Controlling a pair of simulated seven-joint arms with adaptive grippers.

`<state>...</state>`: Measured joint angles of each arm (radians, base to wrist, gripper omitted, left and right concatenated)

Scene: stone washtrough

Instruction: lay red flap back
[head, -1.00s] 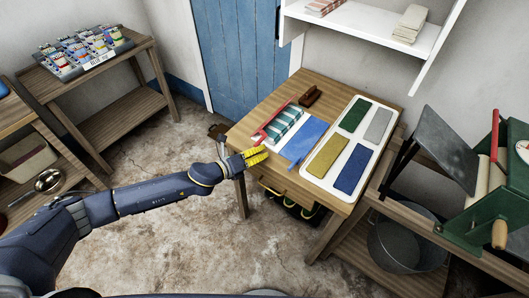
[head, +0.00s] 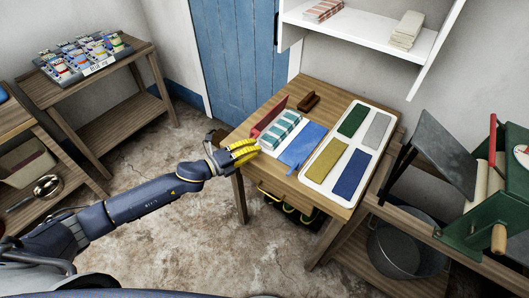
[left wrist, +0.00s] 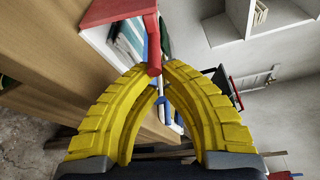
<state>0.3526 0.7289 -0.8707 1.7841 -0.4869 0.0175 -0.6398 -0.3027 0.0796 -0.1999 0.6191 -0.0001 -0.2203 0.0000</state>
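The red flap (head: 268,119) stands raised at a steep tilt along the left side of the green-and-white striped cloth (head: 282,130) on the wooden table. The blue flap (head: 303,146) lies flat to the right of the cloth. My left gripper (head: 257,147) is at the flap's near end, by the table's left front edge. In the left wrist view its yellow fingers (left wrist: 155,72) arch together with their tips at the red bar on the edge of the red flap (left wrist: 118,10). They look shut on that bar, though the exact contact is partly hidden. My right gripper is not in view.
A white tray (head: 313,175) with green, grey, yellow and blue panels lies on the table's right part. A brown block (head: 309,101) lies behind the cloth. A green-framed mangle (head: 485,205) stands at the right. A white shelf (head: 372,40) hangs above the table.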

